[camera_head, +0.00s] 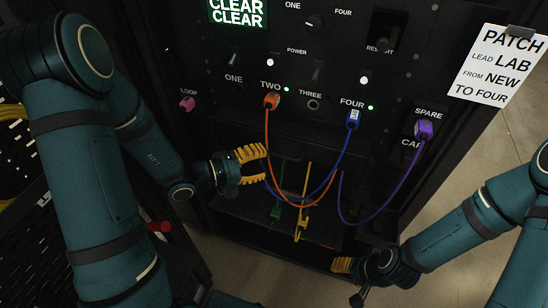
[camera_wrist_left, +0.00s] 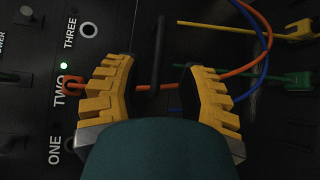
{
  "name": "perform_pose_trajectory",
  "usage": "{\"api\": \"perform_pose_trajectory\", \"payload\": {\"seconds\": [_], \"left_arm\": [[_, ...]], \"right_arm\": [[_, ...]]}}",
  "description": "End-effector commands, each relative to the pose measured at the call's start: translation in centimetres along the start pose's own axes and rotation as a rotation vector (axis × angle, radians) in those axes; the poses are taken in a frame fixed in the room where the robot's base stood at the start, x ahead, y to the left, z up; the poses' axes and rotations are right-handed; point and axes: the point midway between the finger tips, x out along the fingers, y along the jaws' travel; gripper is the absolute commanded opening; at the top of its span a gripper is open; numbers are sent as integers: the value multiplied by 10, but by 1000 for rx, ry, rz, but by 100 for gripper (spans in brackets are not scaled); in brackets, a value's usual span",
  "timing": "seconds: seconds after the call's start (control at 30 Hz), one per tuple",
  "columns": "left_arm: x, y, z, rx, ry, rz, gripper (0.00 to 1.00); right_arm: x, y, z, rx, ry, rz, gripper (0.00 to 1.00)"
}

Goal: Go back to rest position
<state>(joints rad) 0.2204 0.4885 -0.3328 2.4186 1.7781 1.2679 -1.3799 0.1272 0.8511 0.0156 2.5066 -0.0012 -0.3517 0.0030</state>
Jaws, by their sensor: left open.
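My left gripper (camera_head: 252,163) is in front of the rack panel, below port TWO and left of the hanging leads. Its yellow fingers stand apart and hold nothing in the left wrist view (camera_wrist_left: 158,68). The orange lead (camera_head: 267,140) runs from port TWO behind the fingers; I cannot tell whether it touches them. My right gripper (camera_head: 342,264) is low near the rack's lower right, partly hidden, and its finger gap does not show. A blue plug (camera_head: 353,118) sits at FOUR and an orange plug (camera_head: 272,100) at TWO.
A purple plug (camera_head: 424,129) is at SPARE, its lead looping down. A pink plug (camera_head: 187,103) is at LOOP. Green (camera_head: 276,211) and yellow (camera_head: 301,222) leads hang below the panel. A patch note (camera_head: 498,66) hangs upper right. Open floor (camera_head: 490,140) lies right of the rack.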

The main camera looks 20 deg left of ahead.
Motion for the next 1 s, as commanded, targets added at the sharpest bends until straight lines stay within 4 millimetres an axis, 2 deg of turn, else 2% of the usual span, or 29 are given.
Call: {"api": "perform_pose_trajectory", "payload": {"seconds": [0.2,0.63,0.73,0.87,1.0], "left_arm": [[-12,0,0,0,-1,0,41],[-12,0,0,0,-1,-1,41],[-10,-6,6,-14,-27,-26,41],[-2,-39,38,-85,-156,-173,41],[-7,-101,93,-160,-367,-488,41]], "right_arm": [[0,0,0,0,0,0,57],[0,0,0,0,0,0,57],[0,0,0,0,0,0,57],[0,0,0,0,0,0,57],[0,0,0,0,0,0,57]]}}
